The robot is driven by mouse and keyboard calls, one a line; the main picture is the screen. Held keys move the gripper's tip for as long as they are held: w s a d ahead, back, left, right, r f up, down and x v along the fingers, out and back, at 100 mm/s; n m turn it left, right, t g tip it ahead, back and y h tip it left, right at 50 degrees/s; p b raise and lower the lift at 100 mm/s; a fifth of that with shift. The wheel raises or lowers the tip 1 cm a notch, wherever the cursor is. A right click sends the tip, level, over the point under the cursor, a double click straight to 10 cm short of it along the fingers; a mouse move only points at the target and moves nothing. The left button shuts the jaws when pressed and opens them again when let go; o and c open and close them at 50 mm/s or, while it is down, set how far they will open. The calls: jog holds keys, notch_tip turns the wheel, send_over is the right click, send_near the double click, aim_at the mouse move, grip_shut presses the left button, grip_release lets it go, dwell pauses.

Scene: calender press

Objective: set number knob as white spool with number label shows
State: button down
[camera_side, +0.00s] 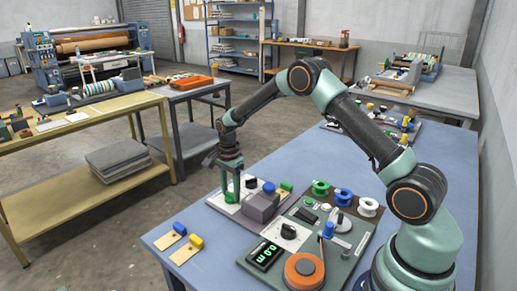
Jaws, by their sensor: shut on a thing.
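A white spool (368,206) stands at the right end of a row of spools on the dark green board; no number label can be read on it. A black knob (288,231) sits on a white plate near the board's left side; its marks are too small to read. My gripper (237,194) points down over the left part of the grey panel, left of the grey block. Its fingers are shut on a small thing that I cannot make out. It is apart from the black knob and the white spool.
A green spool (320,188) and a blue spool (343,197) stand beside the white one. A display (264,255) with green digits and an orange disc (303,271) are at the board's front. The grey block (261,206) stands between my gripper and the board.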

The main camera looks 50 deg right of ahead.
dwell(0.4)
jog(key=shift+c, duration=1.6)
grip_release()
notch_tip(320, 180, up, 12)
jog(key=shift+r, duration=0.15)
notch_tip(320, 180, up, 6)
jog(key=n+t, duration=0.1)
jog(key=n, duration=0.3)
send_over(231, 193)
jog(key=s+a, duration=0.2)
jog(key=s, duration=0.2)
jog(key=s+a+r+n+t, duration=0.3)
jog(key=s+r+n, duration=0.4)
jog(key=s, duration=0.4)
jog(key=s+a+f+n+t, duration=0.1)
jog(key=s+f+n, duration=0.1)
jog(key=s+n, duration=0.5)
jog(key=shift+a+f+t, duration=0.2)
jog(key=shift+a+t, duration=0.1)
jog(key=shift+a, duration=0.1)
